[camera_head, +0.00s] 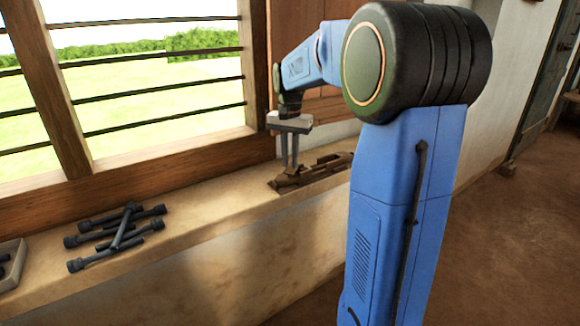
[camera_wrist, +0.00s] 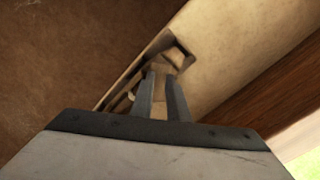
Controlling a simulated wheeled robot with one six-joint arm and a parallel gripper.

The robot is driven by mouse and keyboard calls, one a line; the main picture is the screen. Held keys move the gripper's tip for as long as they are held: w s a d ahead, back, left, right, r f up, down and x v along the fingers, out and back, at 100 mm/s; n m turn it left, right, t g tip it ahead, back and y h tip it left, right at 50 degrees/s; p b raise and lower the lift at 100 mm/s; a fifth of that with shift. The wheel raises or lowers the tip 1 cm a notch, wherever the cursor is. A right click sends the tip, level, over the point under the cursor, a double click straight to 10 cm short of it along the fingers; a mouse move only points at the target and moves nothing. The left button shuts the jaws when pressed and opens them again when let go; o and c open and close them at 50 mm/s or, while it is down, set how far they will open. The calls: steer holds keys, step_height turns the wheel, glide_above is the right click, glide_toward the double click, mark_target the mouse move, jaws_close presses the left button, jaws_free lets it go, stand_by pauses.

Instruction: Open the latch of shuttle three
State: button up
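A brown wooden shuttle (camera_head: 322,170) lies lengthwise on the stone ledge, to the left of my arm's upright link. My gripper (camera_head: 289,168) points down over its near left end. In the wrist view the shuttle (camera_wrist: 178,56) shows as a long dark-edged frame with a hollow, running past my fingertips (camera_wrist: 161,76). The two grey fingers stand a small gap apart, with pale brown surface visible between them. I cannot tell whether the tips touch the shuttle. The latch cannot be made out, and no number shows on the shuttle.
Several dark bobbins (camera_head: 118,232) lie in a loose pile on the stone ledge (camera_head: 215,215). A pale tray (camera_head: 12,262) stands at the far left edge. A barred window (camera_head: 150,90) rises behind the ledge. The ledge between pile and shuttle is clear.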

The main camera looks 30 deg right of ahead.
steer(key=shift+f, duration=1.4)
jaws_close()
steer(key=shift+n, duration=0.5)
steer(key=n, duration=0.4)
steer(key=shift+n, duration=0.3)
steer(key=n, duration=0.5)
steer(key=shift+n, duration=0.3)
